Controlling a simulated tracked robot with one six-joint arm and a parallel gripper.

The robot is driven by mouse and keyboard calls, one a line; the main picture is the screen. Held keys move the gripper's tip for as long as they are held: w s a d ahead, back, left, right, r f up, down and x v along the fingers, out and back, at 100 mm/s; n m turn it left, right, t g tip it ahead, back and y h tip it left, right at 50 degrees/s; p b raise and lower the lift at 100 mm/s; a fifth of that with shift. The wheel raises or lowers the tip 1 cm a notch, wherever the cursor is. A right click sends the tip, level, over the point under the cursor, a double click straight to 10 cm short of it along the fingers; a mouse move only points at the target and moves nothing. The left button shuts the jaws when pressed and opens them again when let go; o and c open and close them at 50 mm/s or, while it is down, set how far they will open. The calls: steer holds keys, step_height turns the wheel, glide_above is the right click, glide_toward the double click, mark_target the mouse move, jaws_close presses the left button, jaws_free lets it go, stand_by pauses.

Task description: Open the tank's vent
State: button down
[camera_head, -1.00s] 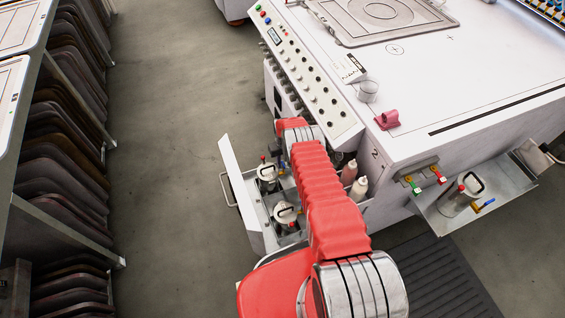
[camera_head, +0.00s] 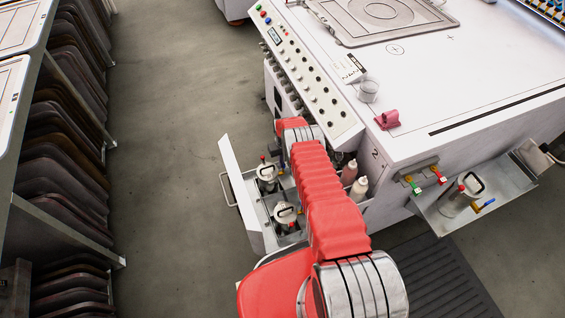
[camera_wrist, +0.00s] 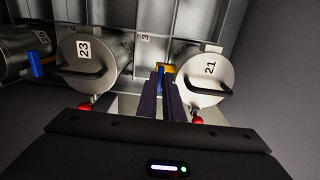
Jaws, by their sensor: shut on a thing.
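In the wrist view, metal tank 21 (camera_wrist: 207,72) and metal tank 23 (camera_wrist: 92,62) lie side by side, each with a black handle. A brass valve with a blue lever (camera_wrist: 161,76) sticks out from tank 21 toward tank 23. My gripper (camera_wrist: 164,85) is between the two tanks, its dark fingers shut on the blue lever and hiding much of it. A red knob (camera_wrist: 196,120) shows at tank 21 and another red knob (camera_wrist: 85,108) at tank 23. In the head view, two tanks (camera_head: 285,214) stand in the open drawer; my arm hides my gripper.
The open drawer (camera_head: 240,172) has a tall front panel. Two bottles (camera_head: 358,188) stand beside my arm. Another tank (camera_head: 458,200) with a blue lever sits on a side tray (camera_head: 428,212). A rack (camera_head: 70,225) is at left; the floor (camera_head: 170,120) between is clear.

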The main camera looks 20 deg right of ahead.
steer(key=shift+d+m, duration=0.1)
steer(key=shift+m, duration=0.2)
steer(key=m, duration=0.9)
steer(key=shift+m, duration=0.4)
steer(key=m, duration=0.3)
steer(key=shift+m, duration=2.2)
steer(key=c, duration=1.9)
jaws_free()
